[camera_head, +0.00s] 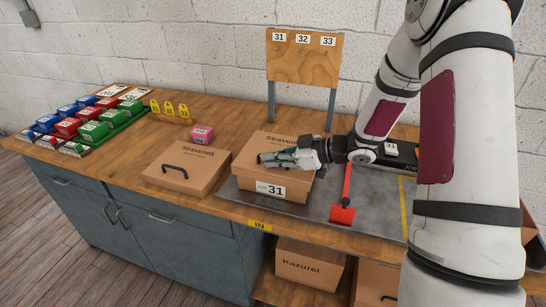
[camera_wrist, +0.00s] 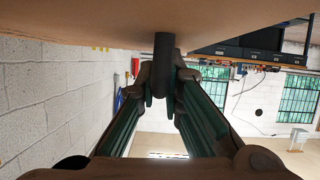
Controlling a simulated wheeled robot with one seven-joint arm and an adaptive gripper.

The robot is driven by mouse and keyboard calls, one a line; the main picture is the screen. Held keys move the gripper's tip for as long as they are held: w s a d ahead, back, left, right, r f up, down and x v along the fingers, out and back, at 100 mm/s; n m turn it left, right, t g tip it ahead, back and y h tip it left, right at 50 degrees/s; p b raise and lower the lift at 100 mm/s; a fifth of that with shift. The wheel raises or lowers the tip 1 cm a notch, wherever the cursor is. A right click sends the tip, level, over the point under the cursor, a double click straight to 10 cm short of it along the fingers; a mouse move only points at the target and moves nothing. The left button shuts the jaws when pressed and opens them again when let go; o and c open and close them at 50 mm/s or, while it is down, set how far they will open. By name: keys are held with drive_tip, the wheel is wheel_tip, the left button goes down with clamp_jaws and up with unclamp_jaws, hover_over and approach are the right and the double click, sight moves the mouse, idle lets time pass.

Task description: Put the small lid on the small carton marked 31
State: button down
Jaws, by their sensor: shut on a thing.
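The small carton marked 31 (camera_head: 247,183) stands on the grey mat, its number plate facing front. A brown lid (camera_head: 275,140) printed Stravenek lies over its top; I cannot tell if it is fully seated all round. My gripper (camera_head: 296,157) is over the lid, shut on its dark handle, which the fingers mostly hide in the head view. In the wrist view the dark handle (camera_wrist: 164,48) is between the fingertips, and the lid's brown face (camera_wrist: 90,22) fills the top.
Another Stravenek lid (camera_head: 203,161) with a black handle lies left of the carton. Kazurei cartons (camera_head: 308,267) sit below.

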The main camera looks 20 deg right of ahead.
drive_tip(key=c, duration=1.7)
unclamp_jaws()
